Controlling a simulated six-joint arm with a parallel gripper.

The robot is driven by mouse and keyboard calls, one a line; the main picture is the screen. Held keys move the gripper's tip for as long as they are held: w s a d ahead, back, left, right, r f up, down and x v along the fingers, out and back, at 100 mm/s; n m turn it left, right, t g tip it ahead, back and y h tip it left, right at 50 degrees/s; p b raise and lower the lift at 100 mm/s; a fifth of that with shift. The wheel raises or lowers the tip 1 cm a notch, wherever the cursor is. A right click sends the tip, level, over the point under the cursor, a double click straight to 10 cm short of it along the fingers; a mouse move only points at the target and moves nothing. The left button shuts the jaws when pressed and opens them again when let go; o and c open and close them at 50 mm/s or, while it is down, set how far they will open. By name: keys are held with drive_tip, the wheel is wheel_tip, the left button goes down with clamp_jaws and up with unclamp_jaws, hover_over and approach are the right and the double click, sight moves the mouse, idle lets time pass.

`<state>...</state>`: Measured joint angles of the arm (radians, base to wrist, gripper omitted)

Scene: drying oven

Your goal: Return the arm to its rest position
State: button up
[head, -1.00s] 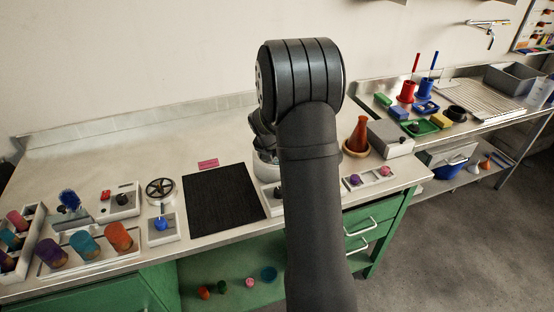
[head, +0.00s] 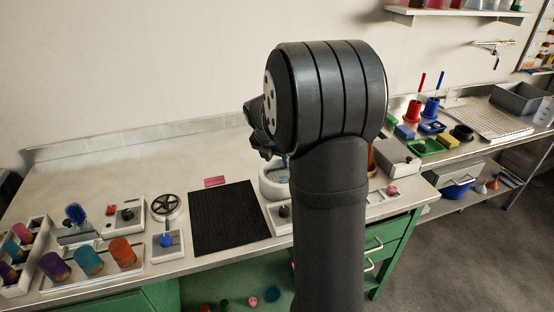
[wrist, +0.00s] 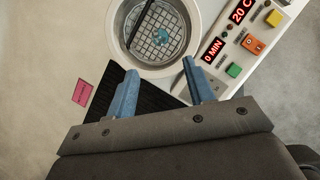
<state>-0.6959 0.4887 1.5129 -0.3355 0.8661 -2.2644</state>
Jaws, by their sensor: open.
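My gripper (wrist: 162,92) is open and empty in the wrist view, with its two blue fingers apart. Beyond its fingertips is the round white drying oven (wrist: 118,38), open at the top. A wire grid lies inside the oven with a small teal thing (wrist: 161,36) on it, crossed by a dark bar. The control panel (wrist: 238,45) to its right reads 0 MIN and 20 C. In the head view the oven (head: 272,184) is partly hidden behind my arm, and my gripper's fingers cannot be made out.
A black mat (head: 228,218) lies left of the oven, with a pink label (head: 215,181) behind it. A rack of coloured cups (head: 90,262) stands at the left. A brown flask (head: 371,160) is partly hidden by my arm. The bench behind the mat is clear.

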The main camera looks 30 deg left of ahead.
drive_tip(key=x, duration=1.2)
drive_tip(key=shift+d+f, duration=0.1)
wheel_tip(320, 180, up, 2)
drive_tip(key=shift+r, duration=0.55)
drive_tip(key=shift+f, duration=0.1)
